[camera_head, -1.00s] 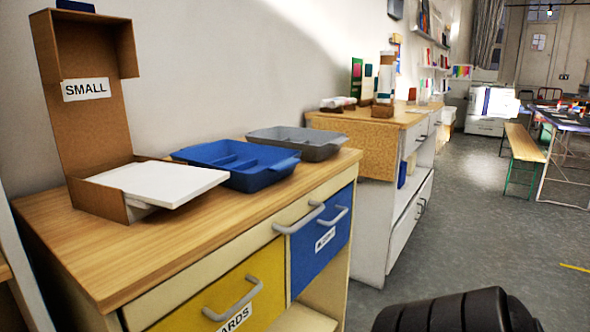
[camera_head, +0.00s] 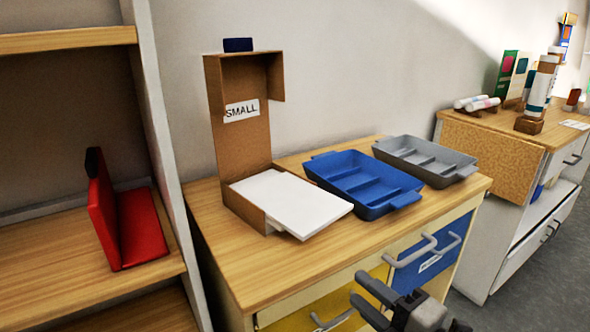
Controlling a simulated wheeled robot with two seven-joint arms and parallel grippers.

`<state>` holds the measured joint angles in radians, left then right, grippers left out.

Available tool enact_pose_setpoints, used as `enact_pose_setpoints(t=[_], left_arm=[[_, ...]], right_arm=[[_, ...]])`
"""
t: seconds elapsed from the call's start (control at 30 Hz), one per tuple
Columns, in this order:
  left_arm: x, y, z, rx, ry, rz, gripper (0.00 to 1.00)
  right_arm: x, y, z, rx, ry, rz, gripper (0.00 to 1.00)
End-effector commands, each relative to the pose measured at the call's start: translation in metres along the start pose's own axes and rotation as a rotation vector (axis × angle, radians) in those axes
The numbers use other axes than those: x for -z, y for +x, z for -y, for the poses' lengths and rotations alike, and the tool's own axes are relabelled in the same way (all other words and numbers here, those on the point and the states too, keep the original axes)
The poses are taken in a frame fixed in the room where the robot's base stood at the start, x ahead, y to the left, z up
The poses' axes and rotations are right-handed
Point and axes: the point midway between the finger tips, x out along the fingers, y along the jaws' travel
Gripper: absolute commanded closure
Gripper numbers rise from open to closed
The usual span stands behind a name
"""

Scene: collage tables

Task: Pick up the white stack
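The white stack (camera_head: 290,203) lies flat in the low tray of a brown cardboard holder (camera_head: 238,130) labelled "SMALL", on the wooden cabinet top. Its front right corner sticks out past the holder's open side. My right gripper (camera_head: 356,287) is at the bottom of the view, in front of the cabinet drawers and apart from the stack. Its two dark fingers are spread and nothing shows between them. My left gripper is not in view.
A blue divided tray (camera_head: 352,181) and a grey divided tray (camera_head: 425,157) stand right of the holder. A shelf at left holds a red stand (camera_head: 137,225). Drawer handles (camera_head: 428,252) stick out in front. The cabinet top's front strip is clear.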

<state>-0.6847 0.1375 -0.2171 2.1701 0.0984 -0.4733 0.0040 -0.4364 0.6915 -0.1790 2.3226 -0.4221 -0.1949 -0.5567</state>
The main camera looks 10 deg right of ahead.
Motion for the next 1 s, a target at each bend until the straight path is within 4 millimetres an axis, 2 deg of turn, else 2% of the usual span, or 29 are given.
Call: enact_pose_setpoints(t=[0.03,0.13,0.6,0.87,1.0], left_arm=[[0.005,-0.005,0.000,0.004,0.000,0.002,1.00],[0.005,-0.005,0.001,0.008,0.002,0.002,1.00],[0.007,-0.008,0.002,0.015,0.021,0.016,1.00],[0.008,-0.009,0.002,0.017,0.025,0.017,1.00],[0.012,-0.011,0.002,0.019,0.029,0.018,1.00]], right_arm=[[0.001,0.001,-0.013,-0.010,-0.048,-0.013,0.65],[0.001,0.009,-0.017,-0.023,-0.088,-0.023,0.65],[0.002,0.089,-0.017,-0.021,-0.082,-0.020,0.65],[0.002,0.111,-0.016,-0.018,-0.081,-0.021,0.65],[-0.001,0.129,-0.020,-0.019,-0.080,-0.020,0.65]])
